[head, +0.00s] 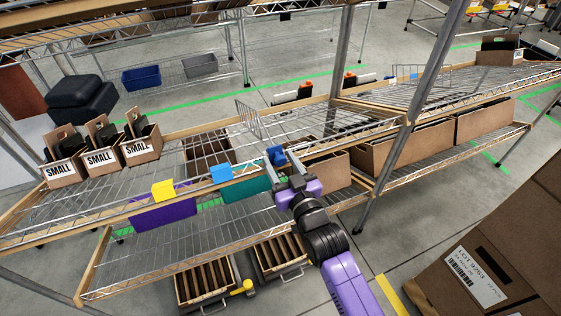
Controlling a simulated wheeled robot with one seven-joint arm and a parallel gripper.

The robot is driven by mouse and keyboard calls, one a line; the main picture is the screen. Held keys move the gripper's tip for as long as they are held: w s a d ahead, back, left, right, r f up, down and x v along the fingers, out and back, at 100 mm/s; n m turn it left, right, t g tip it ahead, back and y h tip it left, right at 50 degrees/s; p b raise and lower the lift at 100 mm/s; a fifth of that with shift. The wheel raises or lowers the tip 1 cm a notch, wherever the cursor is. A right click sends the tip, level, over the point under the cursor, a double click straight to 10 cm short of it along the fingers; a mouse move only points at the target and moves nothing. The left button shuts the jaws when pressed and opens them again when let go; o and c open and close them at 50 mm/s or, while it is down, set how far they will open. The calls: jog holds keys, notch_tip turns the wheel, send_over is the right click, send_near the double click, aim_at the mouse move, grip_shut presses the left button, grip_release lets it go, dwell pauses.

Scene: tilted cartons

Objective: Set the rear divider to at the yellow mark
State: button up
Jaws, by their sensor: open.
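A wire divider (248,118) stands upright at the back edge of the upper tilted shelf, right of its middle. The yellow mark (163,190) sits on the front rail of that shelf, left of a light-blue mark (221,173). My gripper (284,164) is open at the shelf's front rail, right of both marks. A dark-blue block (276,155) is by its fingers; whether they touch is unclear. The wire divider is behind my gripper, apart from it.
Several cartons marked SMALL (100,158) stand at the shelf's left end. A metal post (405,140) rises to the right of my arm. A large carton (490,265) is at the lower right.

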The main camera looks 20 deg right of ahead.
grip_shut()
dwell(1.3)
